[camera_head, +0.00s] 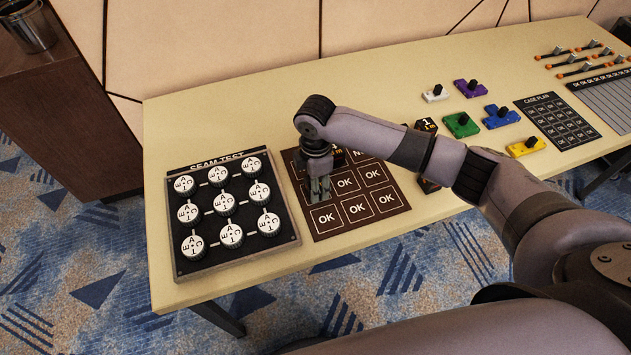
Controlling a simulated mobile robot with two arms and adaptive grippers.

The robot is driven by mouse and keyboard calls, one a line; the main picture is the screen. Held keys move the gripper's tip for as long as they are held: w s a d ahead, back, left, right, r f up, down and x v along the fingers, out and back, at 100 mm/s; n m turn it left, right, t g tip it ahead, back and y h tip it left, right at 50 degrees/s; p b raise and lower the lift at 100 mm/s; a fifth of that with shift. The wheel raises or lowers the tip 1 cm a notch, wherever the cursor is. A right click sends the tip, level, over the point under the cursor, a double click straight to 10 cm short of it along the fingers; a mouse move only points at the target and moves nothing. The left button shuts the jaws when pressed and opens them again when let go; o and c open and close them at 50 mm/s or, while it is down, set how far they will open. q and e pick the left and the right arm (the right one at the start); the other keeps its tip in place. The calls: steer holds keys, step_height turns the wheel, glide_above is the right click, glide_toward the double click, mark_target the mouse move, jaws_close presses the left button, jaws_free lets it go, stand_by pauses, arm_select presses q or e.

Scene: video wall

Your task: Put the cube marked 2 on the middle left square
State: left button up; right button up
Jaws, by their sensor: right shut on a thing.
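The brown mat (325,233) lies on the table with several white-outlined squares, those that show lettered OK. My right gripper (319,190) points down over the left side of the mat, at its middle left square. It is shut on a cube, mostly hidden by the gripper, and I cannot read its mark. Another dark cube marked 1 (427,125) stands right of the mat, partly behind my arm. I cannot make out a 2. My left gripper is out of view.
The black SEAM TEST board (236,253) with white round pieces lies left of the mat. Coloured knobbed blocks, such as the blue one (500,116), and the CASE PLAN mat (550,117) lie at right. My right arm crosses above the table. The front left strip is bare.

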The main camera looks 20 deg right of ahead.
steer(key=o, duration=1.2)
step_height(320, 180, up, 12)
steer(key=shift+r, duration=0.1)
